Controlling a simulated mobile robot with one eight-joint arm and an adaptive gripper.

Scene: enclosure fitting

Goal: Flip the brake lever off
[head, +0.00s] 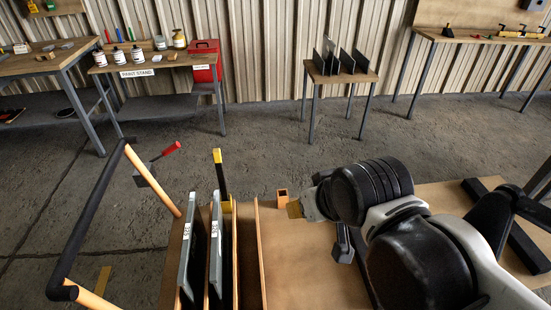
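A lever with a red grip (171,149) stands out beside the orange and black push handle (91,218) of the cart at the left. Its grip points up and to the right. A second upright lever, black with a yellow tip (220,172), rises behind the panel slots. I cannot tell for certain which of the two is the brake lever. My arm fills the right side. A dark part that looks like my gripper (343,244) shows low beside it, over the cart deck and well to the right of both levers. Its fingers are mostly hidden, so its opening is unclear.
Two grey panels (193,250) stand in wooden slots on the cart deck (305,270). A small orange block (282,196) is at the deck's far edge. Behind are a paint stand (150,67), a small table with dark panels (340,76) and workbenches. Floor between is clear.

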